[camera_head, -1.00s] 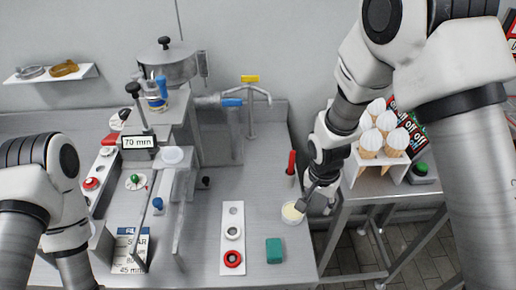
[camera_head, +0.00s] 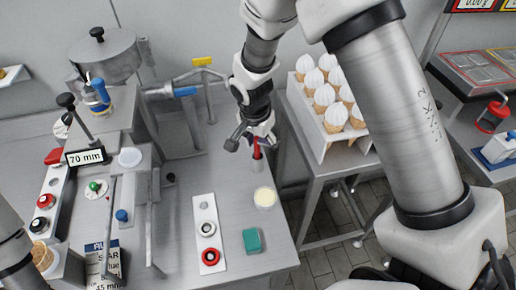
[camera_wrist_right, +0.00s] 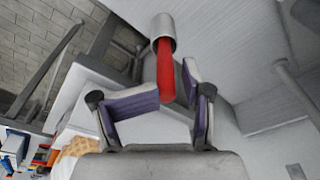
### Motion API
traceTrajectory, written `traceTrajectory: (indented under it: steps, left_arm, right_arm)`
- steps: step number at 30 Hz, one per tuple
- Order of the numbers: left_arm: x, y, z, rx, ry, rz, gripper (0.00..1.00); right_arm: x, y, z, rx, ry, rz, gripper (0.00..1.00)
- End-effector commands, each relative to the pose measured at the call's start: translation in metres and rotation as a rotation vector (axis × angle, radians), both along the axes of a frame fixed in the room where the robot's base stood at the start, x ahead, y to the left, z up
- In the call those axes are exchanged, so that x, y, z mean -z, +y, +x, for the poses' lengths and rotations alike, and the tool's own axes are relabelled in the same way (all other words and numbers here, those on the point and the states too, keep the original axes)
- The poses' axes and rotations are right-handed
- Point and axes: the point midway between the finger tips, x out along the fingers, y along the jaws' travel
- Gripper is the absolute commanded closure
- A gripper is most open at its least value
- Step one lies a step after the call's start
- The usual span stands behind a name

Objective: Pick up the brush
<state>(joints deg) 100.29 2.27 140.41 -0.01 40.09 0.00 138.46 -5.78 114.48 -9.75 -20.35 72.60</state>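The brush shows as a red handle (camera_head: 257,149) standing upright in a grey metal cylinder (camera_head: 258,164) near the right edge of the steel worktop. In the right wrist view the red handle (camera_wrist_right: 165,72) runs out of the metal cylinder (camera_wrist_right: 162,32) into the space between my fingers. My right gripper (camera_head: 252,146) is open at the handle, with a finger on either side. The wrist view shows its spread fingers (camera_wrist_right: 175,84); whether one touches the handle is unclear. Any bristles are hidden. My left gripper is out of view.
A cream-filled tub (camera_head: 265,198) and a green block (camera_head: 252,240) lie nearby on the worktop. A white button panel (camera_head: 207,219) is left of them. A white rack (camera_head: 340,144) of several ice-cream cones stands on a side table at right.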

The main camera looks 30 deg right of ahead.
Motion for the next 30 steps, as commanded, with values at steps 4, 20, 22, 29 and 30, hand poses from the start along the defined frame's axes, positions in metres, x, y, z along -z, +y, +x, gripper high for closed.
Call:
traceTrajectory:
  steps: [4,20,22,29,30]
  left_arm:
    - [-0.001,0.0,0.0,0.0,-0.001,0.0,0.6]
    - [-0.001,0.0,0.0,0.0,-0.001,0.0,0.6]
    - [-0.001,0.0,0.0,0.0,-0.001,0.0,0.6]
    - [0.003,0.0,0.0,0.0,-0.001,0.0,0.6]
    - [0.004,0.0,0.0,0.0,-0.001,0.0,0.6]
  right_arm:
    - [0.018,-0.002,0.002,-0.001,0.0,-0.001,0.54]
    - [0.018,-0.002,0.003,0.0,-0.004,-0.001,0.89]
    - [0.018,-0.002,0.003,0.0,-0.004,-0.001,0.94]
    - [-0.005,-0.002,0.005,0.0,-0.012,-0.001,1.0]
    - [-0.014,-0.002,0.005,0.001,-0.012,0.0,1.0]
